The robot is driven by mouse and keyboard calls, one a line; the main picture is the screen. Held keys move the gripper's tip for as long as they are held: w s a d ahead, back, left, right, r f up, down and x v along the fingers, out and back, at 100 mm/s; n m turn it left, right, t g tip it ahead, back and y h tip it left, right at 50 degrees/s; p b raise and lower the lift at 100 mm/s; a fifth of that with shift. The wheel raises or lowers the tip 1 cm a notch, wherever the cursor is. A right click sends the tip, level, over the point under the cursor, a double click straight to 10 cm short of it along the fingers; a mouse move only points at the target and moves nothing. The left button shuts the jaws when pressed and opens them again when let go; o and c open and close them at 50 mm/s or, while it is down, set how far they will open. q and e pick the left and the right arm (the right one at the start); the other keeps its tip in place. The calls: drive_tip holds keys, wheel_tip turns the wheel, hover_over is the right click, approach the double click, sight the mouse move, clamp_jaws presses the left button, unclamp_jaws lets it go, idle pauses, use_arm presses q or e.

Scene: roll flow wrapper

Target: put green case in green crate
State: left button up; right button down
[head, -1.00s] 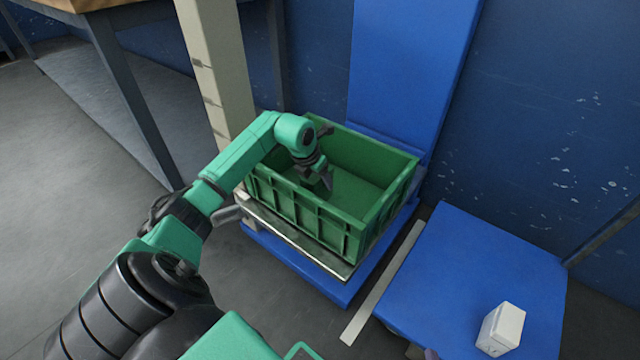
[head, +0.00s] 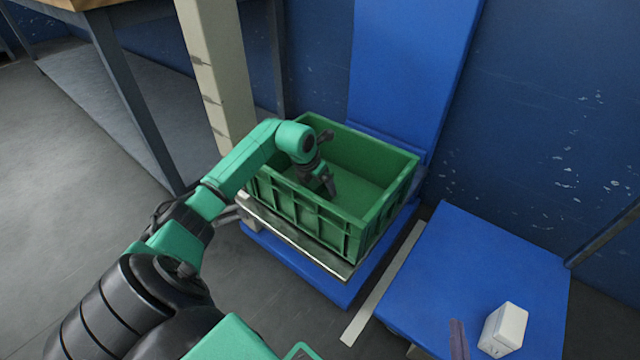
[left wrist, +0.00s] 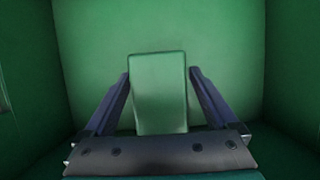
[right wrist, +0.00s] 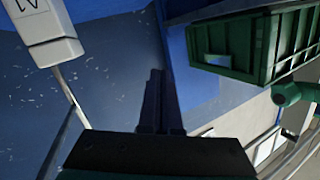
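The green crate (head: 372,230) stands on a low platform in the middle of the head view, and also shows in the right wrist view (right wrist: 262,52). My left gripper (head: 326,188) is down inside it. In the left wrist view the green case (left wrist: 159,92) shows face-on between the fingertips of my left gripper (left wrist: 160,73). The fingers are apart, with narrow gaps to the case sides. The case's near end is hidden behind the gripper body. My right gripper (head: 458,345) is shut and empty (right wrist: 160,90), over the blue platform, left of a white box.
The white box (head: 503,330) stands on the blue platform (head: 470,270) at lower right. A tall blue panel (head: 408,75) rises behind the crate, and a pale post (head: 218,70) stands behind it to the left. A table (head: 120,100) is at upper left.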

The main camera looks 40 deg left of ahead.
use_arm(q)
drive_tip(key=shift+r, duration=0.3)
drive_tip(key=p+v, duration=0.1)
drive_tip(key=v, duration=0.1)
drive_tip(key=shift+s+r, duration=0.2)
drive_tip(key=shift+r, duration=0.15)
drive_tip(key=p+v, duration=0.3)
drive_tip(key=v, duration=0.5)
drive_tip(key=shift+s+r, duration=0.25)
drive_tip(key=shift+r, duration=0.1)
use_arm(e)
drive_tip(key=s+f+g, duration=0.3)
drive_tip(key=s, duration=0.3)
drive_tip(key=shift+a+g, duration=0.15)
drive_tip(key=shift+g, duration=0.15)
